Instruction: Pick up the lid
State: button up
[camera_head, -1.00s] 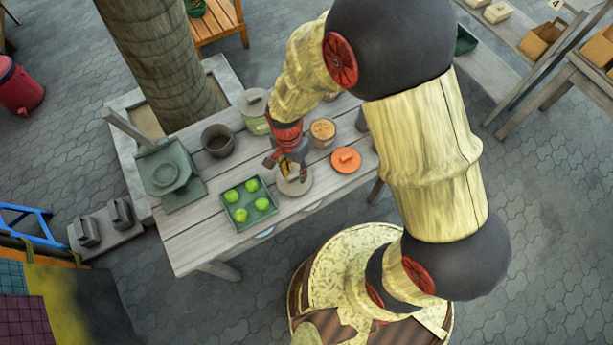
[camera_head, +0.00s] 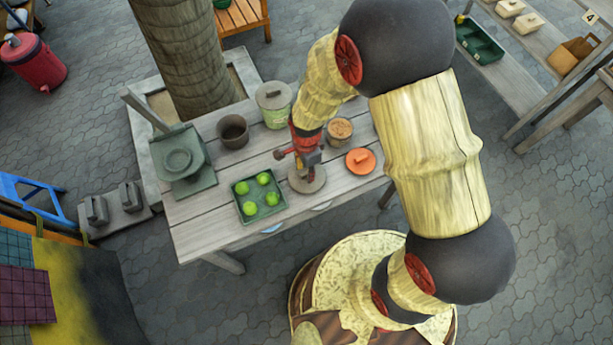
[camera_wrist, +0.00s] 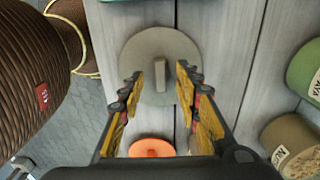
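A grey round lid (camera_head: 311,186) with a bar handle lies flat on the wooden table, in front of the green canister. In the wrist view the lid (camera_wrist: 142,50) is at the top centre, with its handle (camera_wrist: 160,75) upright. My gripper (camera_head: 306,170) is right above the lid, pointing down. In the wrist view my gripper (camera_wrist: 160,82) is open, with one finger on each side of the handle and gaps between. Nothing is held. An orange lid (camera_head: 360,161) lies to the right; it also shows in the wrist view (camera_wrist: 151,148).
A green tray (camera_head: 243,209) with several green fruits lies to the left. A dark pot (camera_head: 233,131), a lidded green canister (camera_head: 275,113) and an open brown-filled jar (camera_head: 339,130) stand behind. A green scale-like stand (camera_head: 181,165) is at the table's left end.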

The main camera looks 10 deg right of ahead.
jog(key=shift+f, duration=0.6)
jog(key=shift+r, duration=0.1)
jog(key=shift+c, duration=0.8)
grip_shut()
